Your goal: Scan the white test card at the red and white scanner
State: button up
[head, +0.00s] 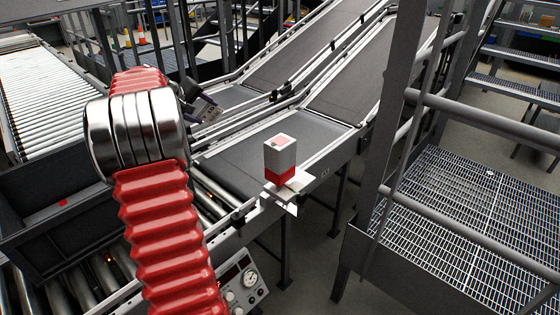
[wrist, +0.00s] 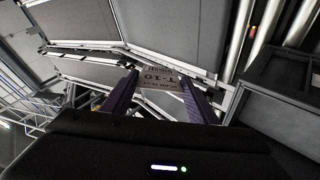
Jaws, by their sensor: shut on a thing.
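The white test card (wrist: 158,78) is between the two purple fingers of my gripper (wrist: 160,88) in the wrist view. It looks greyish there and its dark print, T-10, appears upside down. In the head view my gripper (head: 205,108) is small and partly behind my red arm, above the conveyor, and the card is hard to make out. The red and white scanner (head: 281,160) stands upright at the near edge of the conveyor, right of and nearer than my gripper. A clear gap separates them.
Grey conveyor belts (head: 245,145) lie beneath my gripper and slope up behind. A black bin (head: 50,200) is at the left on rollers. A gauge panel (head: 240,285) sits low in front. A railing post (head: 385,140) and grated walkway (head: 470,210) are at the right.

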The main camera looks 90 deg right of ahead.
jog(key=w+d, duration=0.4)
jog(key=shift+w, duration=0.25)
dwell(0.3)
dwell(0.5)
jog(key=w+a+n+t, duration=0.7)
jog(key=w+a+n, duration=0.2)
jog(key=w+a, duration=2.35)
jog(key=w+a+f+n+t+y, duration=0.15)
jog(key=w+a, duration=0.35)
jog(key=a, duration=0.6)
jog(key=w+a+n+t+y, duration=0.1)
jog(key=w+a+n+t, duration=0.25)
jog(key=a, duration=0.75)
jog(key=s+a+f+n+t+y, duration=0.1)
jog(key=a+n+y, duration=0.3)
jog(key=a, duration=2)
jog(key=shift+s+f+n, duration=0.35)
jog(key=shift+f+n, duration=0.05)
jog(key=shift+f, duration=0.25)
